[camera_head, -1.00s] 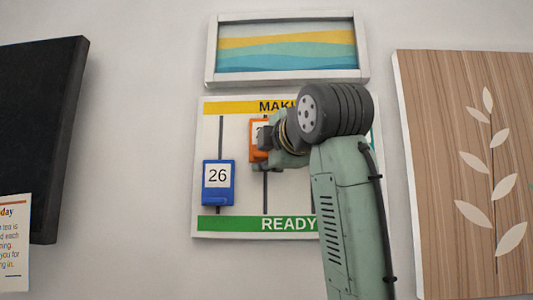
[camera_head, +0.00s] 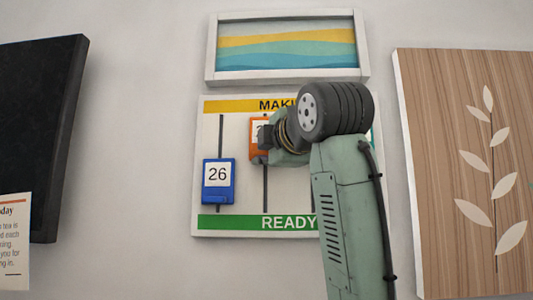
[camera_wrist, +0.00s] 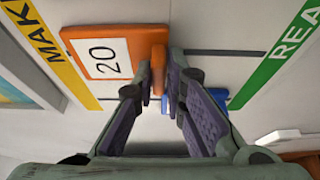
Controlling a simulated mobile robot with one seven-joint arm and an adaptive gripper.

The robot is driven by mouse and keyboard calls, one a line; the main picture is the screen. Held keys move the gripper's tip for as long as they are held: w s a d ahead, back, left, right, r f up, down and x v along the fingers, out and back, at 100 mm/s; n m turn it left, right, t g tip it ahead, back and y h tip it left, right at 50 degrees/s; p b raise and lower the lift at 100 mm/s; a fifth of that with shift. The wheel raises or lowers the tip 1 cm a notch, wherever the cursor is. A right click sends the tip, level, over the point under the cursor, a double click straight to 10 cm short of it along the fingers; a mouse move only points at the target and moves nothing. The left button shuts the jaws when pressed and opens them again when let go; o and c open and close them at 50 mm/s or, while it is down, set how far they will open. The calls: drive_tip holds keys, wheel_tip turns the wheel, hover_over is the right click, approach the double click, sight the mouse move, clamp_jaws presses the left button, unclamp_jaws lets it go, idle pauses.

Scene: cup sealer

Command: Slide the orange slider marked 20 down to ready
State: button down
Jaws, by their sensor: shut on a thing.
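The orange slider marked 20 (camera_wrist: 100,55) sits near the top of its slot, just below the yellow MAKING band (camera_wrist: 50,55). In the head view the orange slider (camera_head: 257,125) is partly covered by my gripper. My gripper (camera_wrist: 160,80) is shut on the slider's protruding orange tab (camera_wrist: 158,66). In the head view my gripper (camera_head: 266,138) comes from the right, and my wrist hides part of the board. The green READY band (camera_head: 250,222) is at the bottom of the board, with bare slot between it and the slider.
A blue slider marked 26 (camera_head: 218,182) is low in the left slot. The board's right side is hidden behind my arm. A framed wave picture (camera_head: 287,50) hangs above, a wooden leaf panel (camera_head: 450,170) to the right, and a dark panel (camera_head: 40,130) to the left.

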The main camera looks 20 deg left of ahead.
wheel_tip(320, 180, down, 9)
drive_tip(key=b, duration=0.6)
drive_tip(key=shift+f, duration=0.2)
drive_tip(key=c, duration=2.1)
unclamp_jaws()
drive_tip(key=o, duration=0.4)
drive_tip(key=shift+r, duration=0.15)
